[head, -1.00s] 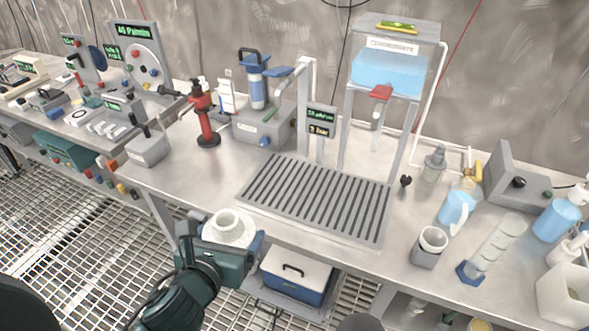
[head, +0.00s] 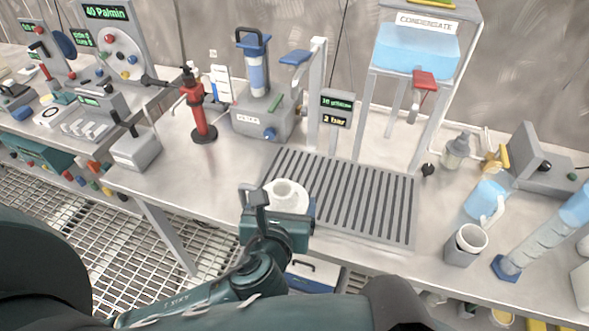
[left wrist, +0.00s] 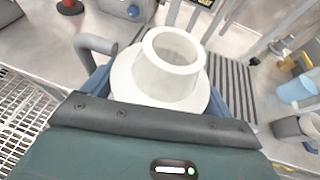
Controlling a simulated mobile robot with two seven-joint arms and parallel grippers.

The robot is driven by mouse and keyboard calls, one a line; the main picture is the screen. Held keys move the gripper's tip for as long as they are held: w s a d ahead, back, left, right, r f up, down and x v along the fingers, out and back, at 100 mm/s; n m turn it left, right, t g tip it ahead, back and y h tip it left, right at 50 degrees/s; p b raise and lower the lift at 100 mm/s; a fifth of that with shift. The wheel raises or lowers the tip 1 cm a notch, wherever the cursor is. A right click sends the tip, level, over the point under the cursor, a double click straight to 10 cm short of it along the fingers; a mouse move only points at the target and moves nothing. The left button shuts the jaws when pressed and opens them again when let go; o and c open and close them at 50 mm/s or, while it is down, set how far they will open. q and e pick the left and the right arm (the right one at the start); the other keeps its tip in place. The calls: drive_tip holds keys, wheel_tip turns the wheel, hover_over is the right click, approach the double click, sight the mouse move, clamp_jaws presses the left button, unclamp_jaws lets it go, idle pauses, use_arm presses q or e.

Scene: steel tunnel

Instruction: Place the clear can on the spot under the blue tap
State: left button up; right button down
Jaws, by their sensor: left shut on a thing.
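The blue tap (head: 294,57) is on a pale post behind the grate's left part. The spot under it is not clearly distinguishable. My right gripper is not in view.
A red tap (head: 424,80) hangs under the condensate tank (head: 415,50). A grey pump with a blue cylinder (head: 258,80) and a red stand (head: 198,110) are left of the grate. A grey cup (head: 463,246) and blue jug (head: 485,200) are right. Most of the grate is clear.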

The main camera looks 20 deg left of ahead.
use_arm(q)
drive_tip(key=shift+w+r+p+x, duration=0.1)
drive_tip(key=shift+w+r+x, duration=0.3)
drive_tip(key=shift+x, duration=2.4)
drive_tip(key=shift+w+r+p+x, duration=0.1)
drive_tip(key=shift+r+x, duration=0.6)
drive_tip(key=shift+x, duration=2.1)
drive_tip(key=shift+w+r+p+x, duration=0.15)
drive_tip(key=shift+r+x, duration=0.4)
drive_tip(key=shift+x, duration=2.25)
drive_tip(key=shift+a+f, duration=0.1)
drive_tip(key=shift+a, duration=0.1)
drive_tip(key=o, duration=1.1)
drive_tip(key=shift+f, duration=0.1)
drive_tip(key=shift+c, duration=0.2)
